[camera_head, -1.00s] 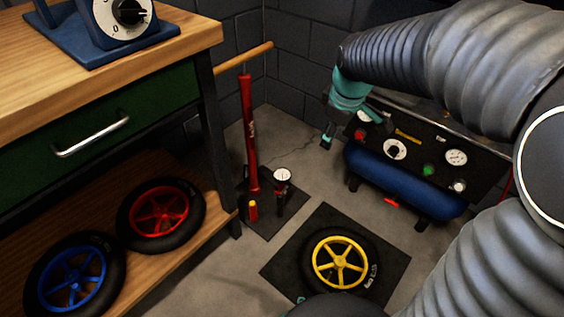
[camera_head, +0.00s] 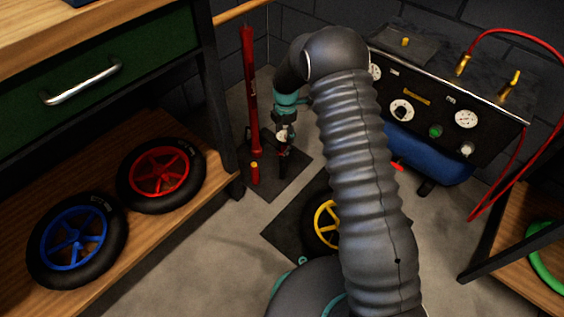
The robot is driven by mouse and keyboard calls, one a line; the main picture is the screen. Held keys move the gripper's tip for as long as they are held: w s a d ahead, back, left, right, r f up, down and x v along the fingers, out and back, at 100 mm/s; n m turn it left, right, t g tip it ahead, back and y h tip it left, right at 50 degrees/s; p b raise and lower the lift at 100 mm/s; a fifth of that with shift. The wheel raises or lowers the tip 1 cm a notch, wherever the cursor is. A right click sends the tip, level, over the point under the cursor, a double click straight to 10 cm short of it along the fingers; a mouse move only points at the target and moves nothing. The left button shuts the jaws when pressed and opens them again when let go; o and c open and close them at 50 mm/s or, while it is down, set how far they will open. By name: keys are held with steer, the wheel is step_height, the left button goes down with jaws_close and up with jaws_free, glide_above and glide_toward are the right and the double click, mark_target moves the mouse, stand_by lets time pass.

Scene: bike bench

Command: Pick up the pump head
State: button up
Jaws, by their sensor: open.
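The red floor pump (camera_head: 250,90) stands upright on a dark mat in the middle left. At its foot stand a small red piece with a yellow top (camera_head: 254,174) and a dark upright piece with a white round gauge (camera_head: 282,137). I cannot tell for sure which of these is the pump head. My gripper (camera_head: 285,127) points down right at the gauge piece and partly covers it. The gripper is open. Its fingers are small and dark here, so whether they touch the piece is unclear.
A workbench with a green drawer (camera_head: 110,75) stands left; its lower shelf holds a blue wheel (camera_head: 72,240) and a red wheel (camera_head: 160,174). A yellow wheel (camera_head: 325,225) lies on a mat, partly behind my arm. A blue compressor (camera_head: 430,155) stands right.

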mark_target(282, 154)
steer(key=f, duration=1)
steer(key=f+b, duration=0.1)
steer(key=f, duration=0.4)
steer(key=shift+a, duration=0.3)
steer(key=shift+r, duration=0.1)
jaws_close()
